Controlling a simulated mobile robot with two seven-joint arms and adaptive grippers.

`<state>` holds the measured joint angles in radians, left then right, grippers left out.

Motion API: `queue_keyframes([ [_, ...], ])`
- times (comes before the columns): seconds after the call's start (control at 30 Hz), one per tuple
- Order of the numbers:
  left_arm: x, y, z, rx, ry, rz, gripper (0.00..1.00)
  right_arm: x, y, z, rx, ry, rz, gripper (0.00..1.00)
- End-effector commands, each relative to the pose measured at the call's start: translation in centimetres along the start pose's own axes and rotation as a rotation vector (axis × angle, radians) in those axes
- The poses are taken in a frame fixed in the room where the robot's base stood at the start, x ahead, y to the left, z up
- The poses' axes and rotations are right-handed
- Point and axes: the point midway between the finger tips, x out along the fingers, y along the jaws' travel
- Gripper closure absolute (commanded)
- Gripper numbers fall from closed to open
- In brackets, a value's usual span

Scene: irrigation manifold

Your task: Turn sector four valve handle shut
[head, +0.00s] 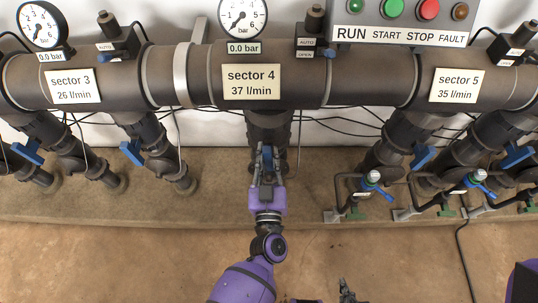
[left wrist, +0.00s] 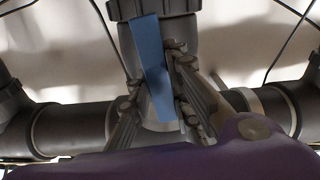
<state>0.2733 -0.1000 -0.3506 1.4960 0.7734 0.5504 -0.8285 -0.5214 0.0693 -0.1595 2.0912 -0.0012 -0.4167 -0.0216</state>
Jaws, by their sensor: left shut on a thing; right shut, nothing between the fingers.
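The sector four valve stands on the dark pipe (head: 268,122) under the "sector 4 37 l/min" label (head: 251,82). Its blue handle (left wrist: 152,65) fills the middle of the left wrist view, running roughly along the pipe with a slight tilt. My left gripper (head: 267,158) is shut on this handle, with its fingers on either side of it in the left wrist view (left wrist: 160,105). In the head view the gripper hides most of the handle. My right gripper (head: 346,287) is shut and empty, low at the bottom edge, apart from the pipes.
Blue handles of neighbouring valves (head: 132,152) hang left and right (head: 421,157). Small taps with blue levers (head: 372,179) and thin pipework stand right of my left gripper. A control box (head: 405,14) is above. The brown floor in front is mostly clear.

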Motion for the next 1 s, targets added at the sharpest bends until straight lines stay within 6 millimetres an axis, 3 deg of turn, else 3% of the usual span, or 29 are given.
queue_keyframes([
  [1.0,-0.1,-1.1,0.7,-0.930,-0.001,-0.004,1.00,0.9,0.1,1.4,0.006,-0.014,0.001,1.00],
])
